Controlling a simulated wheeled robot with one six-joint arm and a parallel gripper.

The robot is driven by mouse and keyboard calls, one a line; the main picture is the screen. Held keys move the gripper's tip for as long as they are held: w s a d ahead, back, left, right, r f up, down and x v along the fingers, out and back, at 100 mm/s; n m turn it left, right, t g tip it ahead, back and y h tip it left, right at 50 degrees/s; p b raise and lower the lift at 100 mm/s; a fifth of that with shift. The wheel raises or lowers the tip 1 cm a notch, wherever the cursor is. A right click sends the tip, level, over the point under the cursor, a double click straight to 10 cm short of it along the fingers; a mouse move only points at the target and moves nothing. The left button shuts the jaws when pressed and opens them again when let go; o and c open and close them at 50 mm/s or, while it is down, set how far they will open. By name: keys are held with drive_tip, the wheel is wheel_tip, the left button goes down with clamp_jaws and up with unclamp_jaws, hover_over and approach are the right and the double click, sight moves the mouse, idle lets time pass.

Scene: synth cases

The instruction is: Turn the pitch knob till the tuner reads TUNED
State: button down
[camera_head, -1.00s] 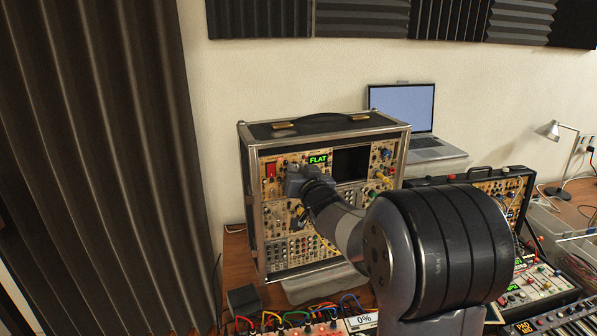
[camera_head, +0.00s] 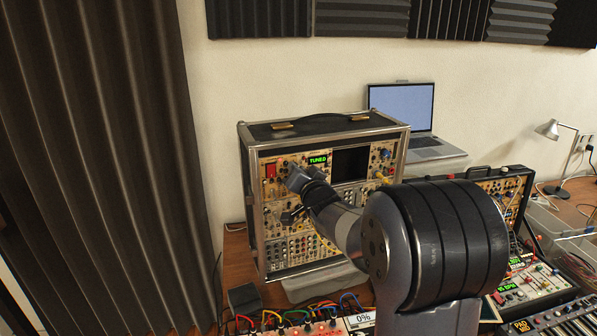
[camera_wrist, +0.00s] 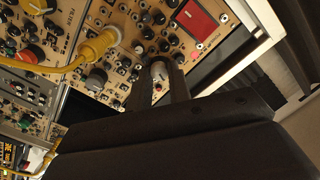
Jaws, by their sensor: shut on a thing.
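The tuner display (camera_head: 317,160) on the synth case (camera_head: 340,128) reads TUNED in green. My gripper (camera_head: 296,178) reaches the upper left of the case's panel, just below and left of the display.
A red panel part (camera_wrist: 195,18) is close to the knob. A yellow cable (camera_wrist: 92,50) plugs into the panel nearby, among several other knobs. A second case (camera_head: 500,185) and a laptop (camera_head: 403,108) stand at the right. A dark curtain (camera_head: 100,150) hangs at the left.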

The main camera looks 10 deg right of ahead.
drive_tip(key=c, duration=1.3)
unclamp_jaws()
drive_tip(key=shift+s, duration=0.1)
drive_tip(key=s+d+b, duration=0.1)
drive_tip(key=s+b, duration=0.1)
drive_tip(key=s, duration=0.8)
drive_tip(key=shift+s+b, duration=0.25)
drive_tip(key=shift+b, duration=0.15)
drive_tip(key=shift+d, duration=0.1)
drive_tip(key=w+p, duration=0.1)
drive_tip(key=w, duration=0.2)
drive_tip(key=w+p, duration=0.1)
drive_tip(key=w, duration=0.3)
drive_tip(key=w+a+p, duration=0.1)
drive_tip(key=w, duration=0.3)
drive_tip(key=shift+a, duration=0.1)
drive_tip(key=shift+s, duration=0.1)
drive_tip(key=shift+s, duration=0.1)
